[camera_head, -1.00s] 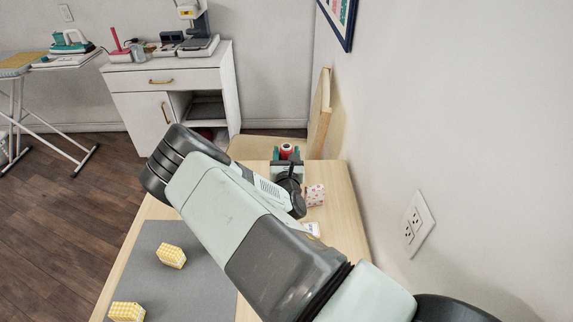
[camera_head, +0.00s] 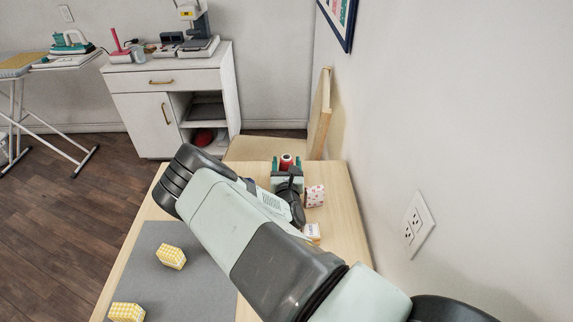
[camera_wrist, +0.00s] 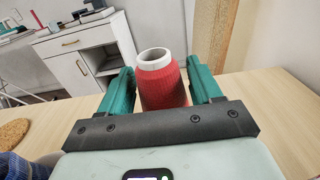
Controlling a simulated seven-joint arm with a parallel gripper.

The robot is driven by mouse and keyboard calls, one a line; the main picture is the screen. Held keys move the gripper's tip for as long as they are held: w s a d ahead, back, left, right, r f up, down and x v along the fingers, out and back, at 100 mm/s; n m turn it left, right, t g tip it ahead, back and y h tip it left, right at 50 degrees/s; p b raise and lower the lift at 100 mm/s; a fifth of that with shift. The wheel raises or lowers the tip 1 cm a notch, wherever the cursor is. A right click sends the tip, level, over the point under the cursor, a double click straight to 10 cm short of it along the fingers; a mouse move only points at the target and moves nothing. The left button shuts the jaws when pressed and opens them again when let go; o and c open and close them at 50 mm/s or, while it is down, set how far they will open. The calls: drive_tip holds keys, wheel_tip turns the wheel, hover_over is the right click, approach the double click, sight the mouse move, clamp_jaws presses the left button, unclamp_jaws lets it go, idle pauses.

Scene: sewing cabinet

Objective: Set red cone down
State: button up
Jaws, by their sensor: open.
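The red cone (camera_wrist: 162,88) is a red thread spool with a white top rim. It stands upright on the light wooden table (camera_wrist: 268,100) in the wrist view, between the two green fingers of my gripper (camera_wrist: 160,88). The fingers are open, with a gap showing beside the cone. In the head view the cone (camera_head: 286,161) is small at the table's far end, with my gripper (camera_head: 287,163) around it. The cone's lower part is hidden behind the gripper body.
A pink-patterned box (camera_head: 315,195) and a small white box (camera_head: 312,233) stand right of my arm. Two yellow checked blocks (camera_head: 171,256) (camera_head: 127,312) lie on the grey mat (camera_head: 190,285). A wooden chair (camera_head: 319,115) stands beyond the table. A round cork coaster (camera_wrist: 13,132) lies at left.

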drive_tip(key=shift+r, duration=0.2)
drive_tip(key=s, duration=1.2)
drive_tip(key=w+d+r+m+g+h, duration=0.1)
drive_tip(key=d+r+m+h, duration=0.4)
drive_tip(key=r, duration=0.4)
drive_tip(key=w+d+r+m+g+h, duration=0.1)
drive_tip(key=d+r+m+h, duration=0.1)
drive_tip(key=r+m+h, duration=0.55)
drive_tip(key=s+d+r+m+g+h, duration=0.3)
drive_tip(key=s+d+r+m+g, duration=0.5)
drive_tip(key=r+m+g, duration=0.35)
drive_tip(key=s+a+r+m+y, duration=0.1)
drive_tip(key=s+r+m+y, duration=0.2)
drive_tip(key=s+y, duration=0.2)
drive_tip(key=s+a+r+m+y, duration=0.2)
drive_tip(key=s+r+m+y, duration=0.2)
drive_tip(key=s, duration=0.5)
drive_tip(key=s+a+r+m+y, duration=0.1)
drive_tip(key=s+r+m+y, duration=0.3)
drive_tip(key=s+y, duration=0.2)
drive_tip(key=shift+s+a+t, duration=0.25)
drive_tip(key=shift+s+t, duration=0.1)
drive_tip(key=shift+s, duration=0.45)
